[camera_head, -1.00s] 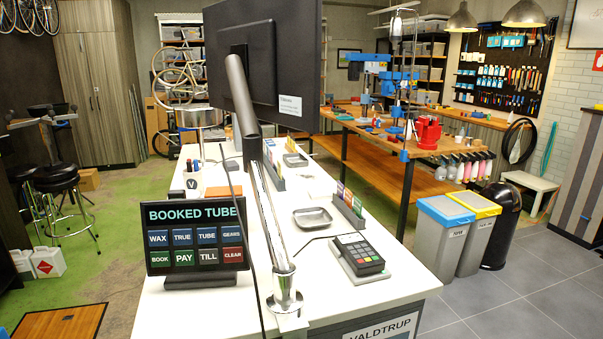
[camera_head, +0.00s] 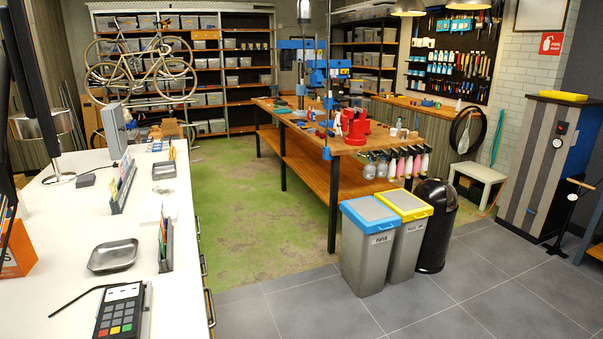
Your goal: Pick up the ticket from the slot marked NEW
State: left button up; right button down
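Several small racks stand on the white counter (camera_head: 70,225) at the left. One long grey rack (camera_head: 124,188) holds coloured cards. A nearer grey rack (camera_head: 166,252) holds cards seen nearly edge-on. A small rack (camera_head: 172,152) stands farther back. I cannot read any slot marking, so I cannot tell which slot is NEW or which card is its ticket. Neither of my grippers is in view.
A metal tray (camera_head: 113,256) and a card terminal (camera_head: 120,310) lie on the counter. Bins (camera_head: 385,245) stand right of the counter. Grey floor (camera_head: 440,300) is clear in front of them.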

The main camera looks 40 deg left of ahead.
aim_at(112, 183)
jog(key=i+u, duration=0.2)
jog(key=i, duration=0.3)
jog(key=i+l+u, duration=0.25)
jog(key=i, duration=0.2)
jog(key=i+l+u, duration=0.2)
jog(key=i, duration=0.3)
jog(key=i+l+u, duration=0.2)
jog(key=i, duration=0.25)
